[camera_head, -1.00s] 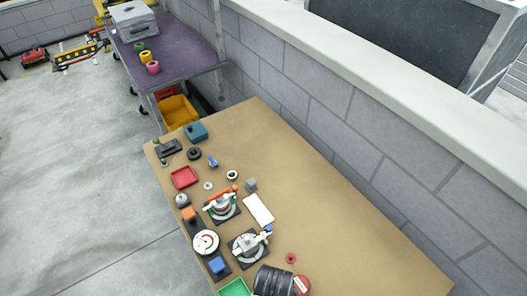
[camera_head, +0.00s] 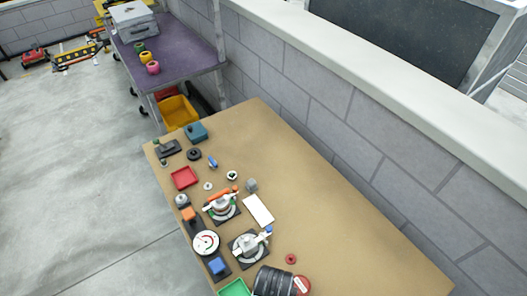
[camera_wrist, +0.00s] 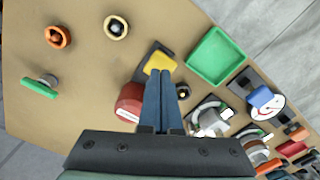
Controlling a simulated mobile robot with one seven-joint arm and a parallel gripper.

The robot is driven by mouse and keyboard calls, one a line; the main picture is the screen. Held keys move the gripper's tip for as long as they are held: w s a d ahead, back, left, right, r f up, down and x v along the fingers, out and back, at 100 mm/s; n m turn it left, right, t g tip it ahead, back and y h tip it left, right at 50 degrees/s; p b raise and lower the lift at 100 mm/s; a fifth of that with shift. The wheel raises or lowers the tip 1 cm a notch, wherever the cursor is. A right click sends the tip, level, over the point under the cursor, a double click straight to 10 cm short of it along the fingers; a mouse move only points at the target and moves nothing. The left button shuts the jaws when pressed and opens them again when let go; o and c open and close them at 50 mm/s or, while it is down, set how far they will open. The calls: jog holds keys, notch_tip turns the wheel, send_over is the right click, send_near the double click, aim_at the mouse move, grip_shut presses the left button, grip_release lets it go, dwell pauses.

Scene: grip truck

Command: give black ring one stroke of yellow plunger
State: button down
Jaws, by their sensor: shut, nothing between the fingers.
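A yellow plunger block (camera_wrist: 159,62) stands on a dark base in the wrist view. My gripper (camera_wrist: 161,75) is shut and empty, with its blue fingertips at the near edge of the yellow block. I cannot tell whether they touch it. A dark ring-shaped piece (camera_head: 194,154) lies near the far left of the bench in the head view; it may be the black ring. Whether any ring sits under the yellow block is hidden. The yellow block does not show in the head view.
A green tray (camera_wrist: 215,60) and a red round piece (camera_wrist: 131,101) lie close to the fingers. An orange ring (camera_wrist: 58,37) and a cream ring (camera_wrist: 115,27) lie beyond. A blue plunger (camera_head: 217,265) and a red tray (camera_head: 184,177) stand on the bench.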

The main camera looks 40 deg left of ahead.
jog(key=shift+f, duration=0.15)
jog(key=shift+f+b, duration=1.25)
jog(key=shift+f, duration=0.65)
jog(key=shift+r, duration=0.1)
jog(key=shift+r+p, duration=2)
jog(key=shift+p, duration=0.35)
notch_tip(320, 180, up, 5)
jog(key=p, duration=0.5)
jog(key=shift+w, duration=0.1)
